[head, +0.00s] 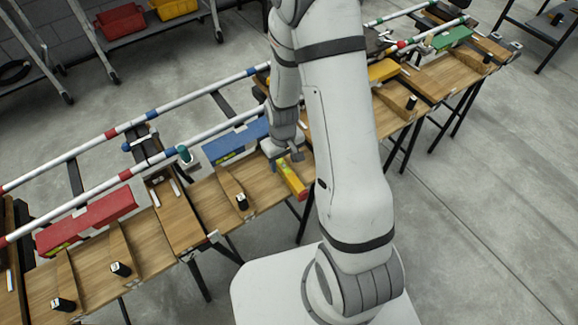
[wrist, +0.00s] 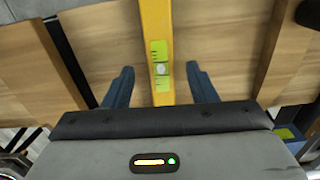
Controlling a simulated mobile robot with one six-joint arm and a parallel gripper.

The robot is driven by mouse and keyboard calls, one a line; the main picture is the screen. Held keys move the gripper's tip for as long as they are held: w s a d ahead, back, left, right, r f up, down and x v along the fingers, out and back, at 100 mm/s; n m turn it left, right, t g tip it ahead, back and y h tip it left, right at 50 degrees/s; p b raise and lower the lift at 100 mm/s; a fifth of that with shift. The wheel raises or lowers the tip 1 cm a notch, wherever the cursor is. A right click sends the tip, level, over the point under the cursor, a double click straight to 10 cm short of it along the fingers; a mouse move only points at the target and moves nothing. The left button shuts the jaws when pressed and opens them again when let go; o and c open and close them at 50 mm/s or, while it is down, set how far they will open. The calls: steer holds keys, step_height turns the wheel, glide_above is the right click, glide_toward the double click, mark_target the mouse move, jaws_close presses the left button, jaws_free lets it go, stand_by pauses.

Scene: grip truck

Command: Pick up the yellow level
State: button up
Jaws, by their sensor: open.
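The yellow level (wrist: 157,30) is a long yellow bar with a green vial window. In the wrist view it runs from the top edge down between my gripper's two fingers. My gripper (wrist: 160,88) is open, with one finger on each side of the level and a gap on both sides. In the head view the yellow level (head: 291,180) lies on the wooden table, partly hidden by my gripper (head: 288,155) and arm. The level's lower end in the wrist view is hidden behind my gripper's body.
Wooden tables (head: 207,215) stand in a row, with a red case (head: 88,221), a blue case (head: 236,142) and black cylinders (head: 242,202) on them. Wooden dividers (head: 231,184) stand near the level. Long striped poles (head: 110,182) run along the tables.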

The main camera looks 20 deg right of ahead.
steer(key=shift+f, duration=1.35)
steer(key=shift+c, duration=0.3)
jaws_close()
